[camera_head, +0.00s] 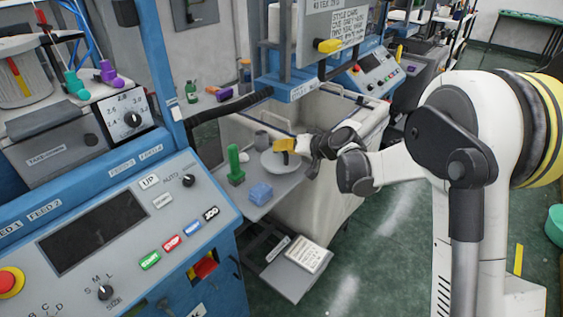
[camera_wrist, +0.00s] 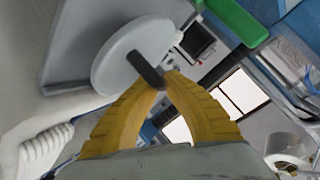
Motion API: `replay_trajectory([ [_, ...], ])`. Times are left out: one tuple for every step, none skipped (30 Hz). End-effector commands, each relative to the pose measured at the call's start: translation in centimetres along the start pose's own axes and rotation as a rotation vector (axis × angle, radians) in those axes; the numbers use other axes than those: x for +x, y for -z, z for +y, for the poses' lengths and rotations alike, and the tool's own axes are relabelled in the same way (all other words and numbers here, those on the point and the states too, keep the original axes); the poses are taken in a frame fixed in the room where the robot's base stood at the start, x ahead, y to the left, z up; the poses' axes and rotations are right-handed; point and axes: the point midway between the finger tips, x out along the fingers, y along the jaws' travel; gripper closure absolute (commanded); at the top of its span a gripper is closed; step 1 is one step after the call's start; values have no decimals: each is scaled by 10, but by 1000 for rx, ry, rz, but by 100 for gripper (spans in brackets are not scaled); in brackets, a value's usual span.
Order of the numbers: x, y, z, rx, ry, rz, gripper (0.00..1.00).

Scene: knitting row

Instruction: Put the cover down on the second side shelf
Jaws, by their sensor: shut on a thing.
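The cover is a pale grey round disc (camera_head: 281,166) with a dark bar handle. It also shows in the wrist view (camera_wrist: 118,52), large and tilted in the picture. My gripper (camera_head: 285,146) has yellow fingers, and in the wrist view they are shut on the dark handle (camera_wrist: 146,70). In the head view the cover is over the right part of a grey side shelf (camera_head: 234,203). I cannot tell whether it touches the shelf or hangs just above it. The fingers and wrist hide part of the cover's far right edge.
On the shelf stand a green upright object (camera_head: 235,168), a blue block (camera_head: 261,193) and a small grey cup (camera_head: 262,139), close left of the cover. A lower ledge holds a white booklet (camera_head: 299,254). The blue control panel (camera_head: 130,225) is at left. A pale bin wall (camera_head: 335,185) is at right.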

Motion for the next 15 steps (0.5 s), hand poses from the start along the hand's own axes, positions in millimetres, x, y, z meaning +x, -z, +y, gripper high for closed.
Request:
replay_trajectory([
  [2,-2,2,0,0,1,100],
  [4,-4,3,0,0,1,100],
  [6,-8,6,0,0,1,100],
  [8,-11,9,0,0,1,100],
  [11,-15,12,0,0,1,100],
  [14,-20,16,0,0,1,100],
  [16,-24,18,0,0,1,100],
  [18,-26,20,0,0,1,100],
  [19,-28,22,0,0,1,100],
  [20,-29,22,0,0,1,100],
  [19,-29,22,0,0,1,100],
  [19,-28,21,0,0,1,100],
  [18,-28,21,0,0,1,100],
  [18,-28,21,0,0,1,100],
  [18,-28,21,0,0,1,100],
])
